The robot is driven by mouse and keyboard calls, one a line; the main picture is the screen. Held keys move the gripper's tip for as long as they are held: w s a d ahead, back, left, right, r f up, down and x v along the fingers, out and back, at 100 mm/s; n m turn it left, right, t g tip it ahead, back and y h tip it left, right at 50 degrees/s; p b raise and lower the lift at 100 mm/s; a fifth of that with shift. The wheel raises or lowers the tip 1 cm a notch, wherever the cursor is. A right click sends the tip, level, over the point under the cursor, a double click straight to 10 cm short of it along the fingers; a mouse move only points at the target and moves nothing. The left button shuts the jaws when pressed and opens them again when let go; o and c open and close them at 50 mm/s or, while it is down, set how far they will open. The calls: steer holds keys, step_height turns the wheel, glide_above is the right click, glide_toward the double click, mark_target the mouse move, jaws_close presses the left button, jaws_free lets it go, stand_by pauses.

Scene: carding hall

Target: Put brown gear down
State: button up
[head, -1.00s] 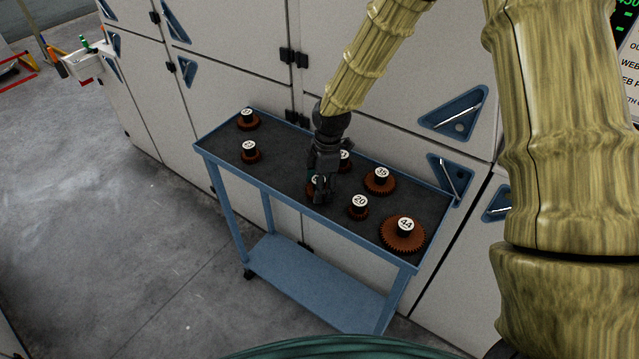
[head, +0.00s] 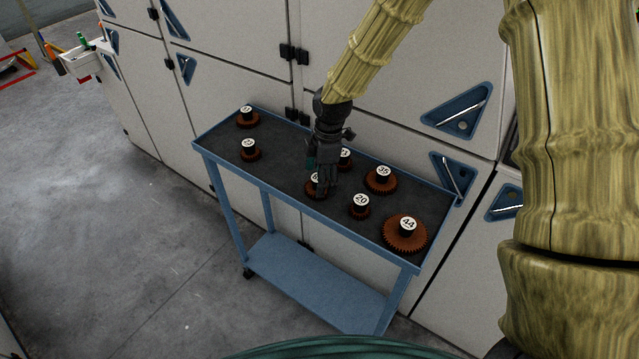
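Several brown gears with black hubs and numbered white tops stand on the dark top of a blue cart (head: 290,208). One small brown gear (head: 312,192) stands near the front edge, partly hidden by my gripper (head: 328,190). My gripper points down just right of its hub, with the fingers low over the cart top. I cannot tell whether the fingers touch that gear or how far apart they are. Another gear (head: 345,158) is partly hidden behind my gripper.
Gears 35 (head: 381,178), 20 (head: 360,206) and 44 (head: 406,234) stand right of my gripper. Two gears (head: 248,118) (head: 250,150) stand at the left end. The cart top between them and my gripper is clear. Grey cabinets (head: 240,60) with blue triangular handles stand behind.

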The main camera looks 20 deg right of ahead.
step_height(320, 180, up, 10)
steer(key=d+b, duration=0.1)
steer(key=b, duration=0.2)
steer(key=shift+f, duration=0.25)
steer(key=shift+d, duration=0.1)
stand_by(0.3)
